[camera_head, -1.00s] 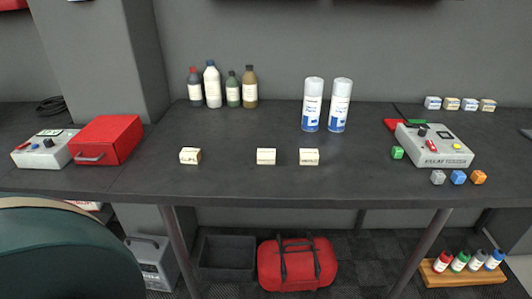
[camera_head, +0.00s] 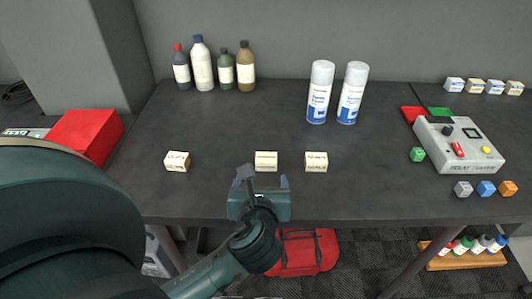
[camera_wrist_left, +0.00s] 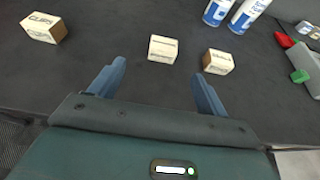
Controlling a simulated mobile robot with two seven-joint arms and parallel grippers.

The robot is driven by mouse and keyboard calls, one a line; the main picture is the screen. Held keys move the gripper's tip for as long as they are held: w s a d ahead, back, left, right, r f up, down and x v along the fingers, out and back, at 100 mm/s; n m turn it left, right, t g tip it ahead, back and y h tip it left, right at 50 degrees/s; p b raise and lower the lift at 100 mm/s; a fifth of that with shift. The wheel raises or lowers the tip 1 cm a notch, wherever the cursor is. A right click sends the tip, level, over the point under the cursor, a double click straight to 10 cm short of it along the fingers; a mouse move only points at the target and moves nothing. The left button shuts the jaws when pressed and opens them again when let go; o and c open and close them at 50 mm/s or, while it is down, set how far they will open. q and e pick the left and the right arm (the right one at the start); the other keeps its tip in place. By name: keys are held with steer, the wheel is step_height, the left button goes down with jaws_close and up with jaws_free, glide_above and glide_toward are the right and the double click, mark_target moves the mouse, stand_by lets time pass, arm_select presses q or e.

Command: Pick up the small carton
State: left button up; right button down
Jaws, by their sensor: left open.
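Three small cream cartons stand in a row on the dark table (camera_head: 220,125): a left one (camera_head: 177,161), a middle one (camera_head: 266,161) and a right one (camera_head: 316,162). In the left wrist view the left carton (camera_wrist_left: 44,27) reads "CLIPS"; the middle (camera_wrist_left: 163,48) and right (camera_wrist_left: 218,62) cartons lie beyond my fingertips. My left gripper (camera_head: 263,186) is open and empty, just in front of the middle carton near the table's front edge. Its two fingers (camera_wrist_left: 160,74) are spread apart, and neither touches a carton. My right gripper is not in view.
Several bottles (camera_head: 202,68) and two spray cans (camera_head: 320,92) stand behind the cartons. A grey tester box (camera_head: 457,145) and small coloured cubes (camera_head: 486,188) are at the right. A red box (camera_head: 85,135) is at the left. Bare table surrounds the cartons.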

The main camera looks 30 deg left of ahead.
mark_target(266, 164)
arm_select(q)
steer(key=x, duration=0.6)
steer(key=shift+d, duration=0.1)
steer(key=x, duration=0.6)
steer(key=shift+w+d+f, duration=0.25)
steer(key=shift+d+f, duration=0.05)
steer(key=shift+f, duration=0.15)
steer(key=shift+c, duration=0.6)
steer(key=c, duration=1)
